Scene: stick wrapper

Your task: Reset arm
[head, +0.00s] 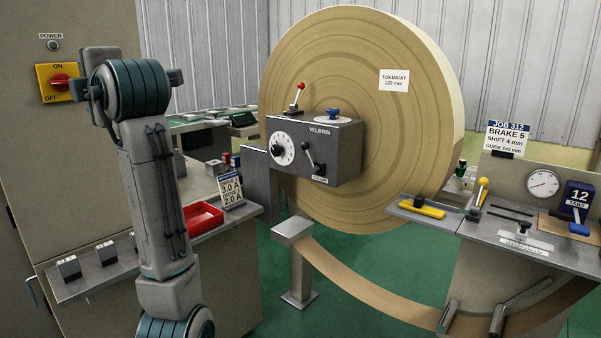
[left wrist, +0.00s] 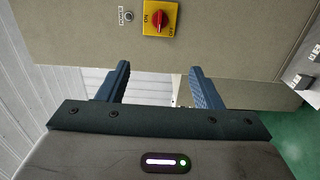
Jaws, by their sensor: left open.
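My left arm (head: 155,190) rises at the left of the head view, in front of the tall beige cabinet (head: 60,170). In the left wrist view my left gripper (left wrist: 158,85) is open, with two dark blue fingers apart and nothing between them. In the head view its fingers are mostly hidden by my wrist. A yellow switch plate (head: 47,90) with a red knob (head: 60,80) is on the cabinet, just left of my wrist. The plate also shows in the left wrist view (left wrist: 146,30), beyond the fingertips and apart from them. My right gripper is in neither view.
A grey control box (head: 345,150) with levers and a dial stands before the large tan roll (head: 400,130). A red tray (head: 200,218) sits on the ledge beside my arm. A bench (head: 500,232) with a gauge and tools stands right. Green floor (head: 345,270) lies between.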

